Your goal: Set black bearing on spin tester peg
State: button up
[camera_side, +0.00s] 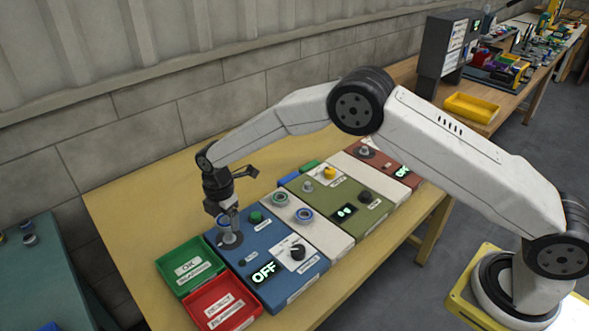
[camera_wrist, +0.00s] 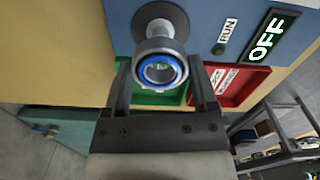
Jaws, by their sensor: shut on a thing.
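A grey bearing with a blue inner ring (camera_wrist: 162,72) sits between the fingers of my gripper (camera_wrist: 162,92). It looks grey and blue rather than plain black. In the side view my gripper (camera_side: 228,212) points down over the blue spin tester (camera_side: 252,237), with its fingers around the bearing. The tester's grey peg (camera_wrist: 156,26) shows beside the bearing in the wrist view, rising from a round base (camera_side: 230,241). The bearing is at or just above the peg's top; I cannot tell whether the peg is in its hole. The tester's display reads OFF (camera_wrist: 266,39).
A green tray (camera_side: 190,251) and a red tray (camera_side: 240,300) stand at the tester's left end. A green button (camera_side: 256,217) and black knob (camera_side: 298,253) rise from the tester.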

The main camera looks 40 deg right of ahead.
jog(key=shift+f, duration=2.2)
jog(key=o, duration=1.3)
jog(key=shift+c, duration=0.2)
jog(key=shift+r, duration=3.9)
notch_tip(320, 180, up, 7)
jog(key=shift+d, duration=0.1)
